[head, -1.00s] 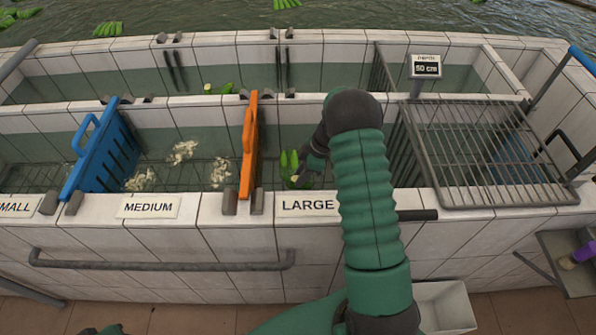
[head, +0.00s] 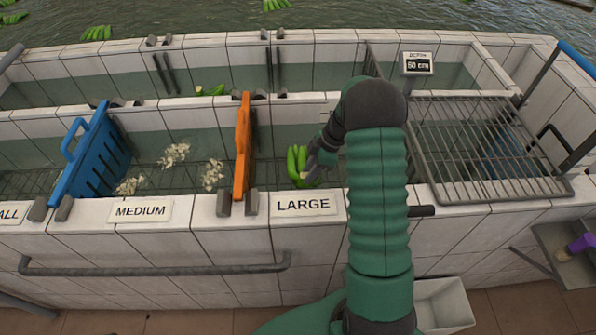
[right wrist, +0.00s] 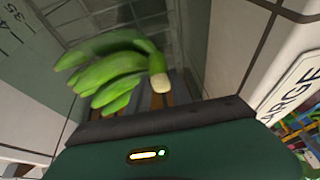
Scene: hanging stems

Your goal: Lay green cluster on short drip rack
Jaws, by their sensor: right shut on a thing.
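The green cluster (head: 300,164) is a small bunch of green bananas over the tank bay behind the LARGE label. My right gripper (head: 314,170) is shut on it, mostly hidden behind my own arm in the head view. In the right wrist view the green cluster (right wrist: 118,72) hangs beyond the gripper body, its pale cut stem end facing the fingers (right wrist: 155,100). The short drip rack (head: 490,150) is a grey wire grid over the right end of the tank, to the right of the gripper and empty. My left gripper is not in view.
An orange divider (head: 242,145) and a blue divider (head: 92,155) stand in the tank to the left. A depth sign reading 50 cm (head: 417,64) stands behind the rack's left corner. A grey bar (head: 421,211) juts from the front wall near my arm.

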